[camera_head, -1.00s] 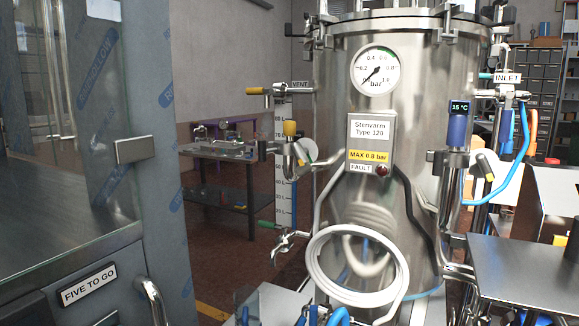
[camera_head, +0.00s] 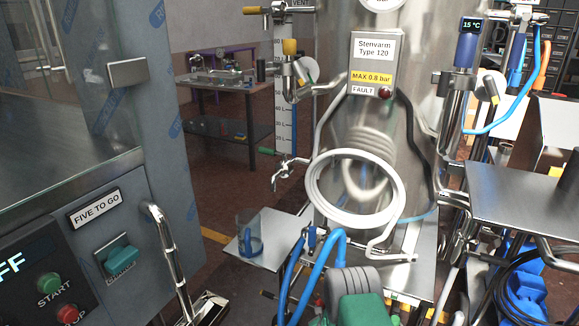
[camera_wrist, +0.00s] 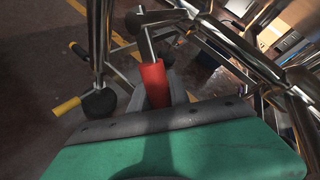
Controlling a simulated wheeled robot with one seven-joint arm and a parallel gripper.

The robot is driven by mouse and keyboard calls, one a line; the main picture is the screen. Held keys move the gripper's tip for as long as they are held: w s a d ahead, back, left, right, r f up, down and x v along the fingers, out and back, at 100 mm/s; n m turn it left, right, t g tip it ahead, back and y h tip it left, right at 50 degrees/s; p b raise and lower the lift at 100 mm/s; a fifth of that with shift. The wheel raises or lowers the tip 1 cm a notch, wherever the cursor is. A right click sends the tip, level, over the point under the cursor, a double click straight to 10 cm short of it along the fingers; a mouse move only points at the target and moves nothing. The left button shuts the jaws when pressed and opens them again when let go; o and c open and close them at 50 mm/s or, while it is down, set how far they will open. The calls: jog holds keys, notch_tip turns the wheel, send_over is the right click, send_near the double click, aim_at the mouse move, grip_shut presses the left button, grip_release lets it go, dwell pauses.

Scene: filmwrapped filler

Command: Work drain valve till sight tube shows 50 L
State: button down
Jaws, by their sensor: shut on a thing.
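The steel tank (camera_head: 345,110) stands at the centre of the head view, with the sight tube (camera_head: 284,85) and its litre scale upright along its left side. The liquid level in the tube is too small to read. In the wrist view a red handle (camera_wrist: 154,80) on a metal stem sits at my gripper (camera_wrist: 158,100), which is shut on it. The wide green and dark edge of my gripper fills the bottom of that view. I cannot tell from the label whether this handle is the drain valve's. The head view does not show the grip clearly.
A white hose coil (camera_head: 317,190) hangs on the tank front. A clear jug (camera_head: 249,238) stands on a low plate at left. A yellow-ended lever (camera_wrist: 68,107) and steel pipes lie close to the grip. A steel shelf (camera_head: 520,200) juts in at right.

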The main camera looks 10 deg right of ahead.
jog(key=shift+w+a+f+m+t+y+b, duration=0.2)
jog(key=shift+w+a+m+t+b, duration=0.5)
jog(key=shift+b, duration=1.2)
jog(key=shift+w+a+f+m+t+y+b, duration=0.1)
jog(key=shift+w+a+m+t+y+b, duration=0.25)
jog(key=shift+a+m+t+b, duration=1.15)
jog(key=shift+w+a+f+m+t+y+b, duration=0.2)
jog(key=shift+w+m+b, duration=0.45)
jog(key=shift+b, duration=1.65)
jog(key=shift+s+d+r, duration=0.1)
jog(key=shift+d+r, duration=0.05)
jog(key=c, duration=1.2)
grip_release()
jog(key=shift+c, duration=0.2)
jog(key=shift+s, duration=0.15)
jog(key=s, duration=0.7)
jog(key=shift+s, duration=0.3)
